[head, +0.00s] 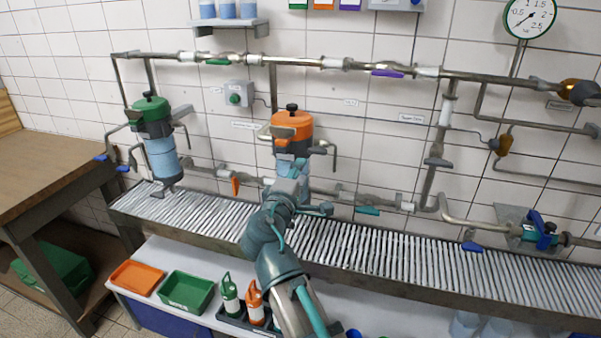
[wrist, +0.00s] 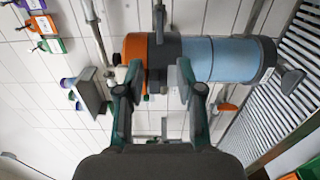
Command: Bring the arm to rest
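My arm reaches up from the bottom of the head view, and my gripper (head: 291,180) is in front of the orange-topped canister (head: 292,128), hiding much of its blue lower body. In the wrist view my gripper (wrist: 156,82) has its two fingers spread apart with nothing seen held between them. The orange-topped canister (wrist: 235,59) lies across that view just beyond the fingertips, with its orange cap at left and its blue body at right. I cannot tell whether the fingertips touch it.
A grated drip tray (head: 400,258) runs below the wall pipes. A green-topped canister (head: 158,140) hangs at left near a wooden bench (head: 50,165). Below are an orange tray (head: 137,277), a green tray (head: 187,291) and spray bottles (head: 230,298). A shelf (head: 231,25) and pressure gauge (head: 530,16) are above.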

